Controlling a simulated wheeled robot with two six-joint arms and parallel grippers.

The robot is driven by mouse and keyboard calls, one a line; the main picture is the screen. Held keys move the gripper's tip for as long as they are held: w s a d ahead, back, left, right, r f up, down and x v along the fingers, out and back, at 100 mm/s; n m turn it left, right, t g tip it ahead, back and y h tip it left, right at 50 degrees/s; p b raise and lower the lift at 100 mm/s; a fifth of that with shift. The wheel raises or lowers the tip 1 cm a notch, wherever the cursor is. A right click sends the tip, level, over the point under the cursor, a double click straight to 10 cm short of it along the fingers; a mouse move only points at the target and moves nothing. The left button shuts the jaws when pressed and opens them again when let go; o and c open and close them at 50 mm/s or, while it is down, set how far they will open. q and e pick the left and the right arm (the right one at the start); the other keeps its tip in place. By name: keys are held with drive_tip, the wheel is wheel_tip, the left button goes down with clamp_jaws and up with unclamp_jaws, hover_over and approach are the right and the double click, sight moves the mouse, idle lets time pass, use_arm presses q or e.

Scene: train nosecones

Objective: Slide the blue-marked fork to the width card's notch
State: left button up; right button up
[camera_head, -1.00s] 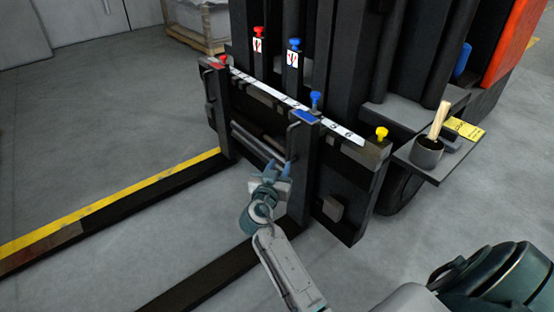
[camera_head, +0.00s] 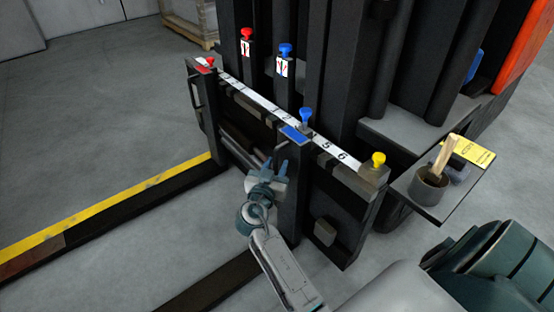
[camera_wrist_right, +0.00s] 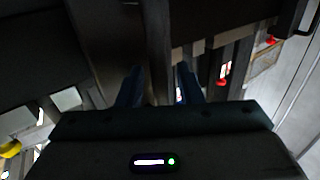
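The blue-marked fork (camera_head: 290,205) hangs upright on the carriage, with a blue label (camera_head: 295,132) at its top and a thin dark handle below. My right gripper (camera_head: 277,163) is just below and beside that handle. Its fingers look apart; in the right wrist view (camera_wrist_right: 158,85) a gap shows between them, with dark upright metal beyond. I cannot tell whether they touch the handle. A white numbered strip (camera_head: 325,147) runs along the carriage top. A yellow card (camera_head: 472,149) lies on the side shelf; its print and any notch are unreadable. My left gripper is out of view.
A blue knob (camera_head: 306,117) stands beside the label, a yellow knob (camera_head: 378,160) at the carriage's right end. A red-marked fork (camera_head: 207,115) is at the left end. A dark cup (camera_head: 429,188) with a wooden-handled tool stands on the shelf (camera_head: 435,212).

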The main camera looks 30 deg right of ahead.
clamp_jaws()
drive_tip(key=shift+s+f, duration=0.15)
drive_tip(key=shift+s, duration=0.25)
drive_tip(key=s+b, duration=0.1)
drive_tip(key=s, duration=0.3)
drive_tip(key=shift+s+d+b, duration=0.15)
drive_tip(key=shift+s+b, duration=0.05)
drive_tip(key=shift+b, duration=0.2)
drive_tip(key=shift+s, duration=0.5)
unclamp_jaws()
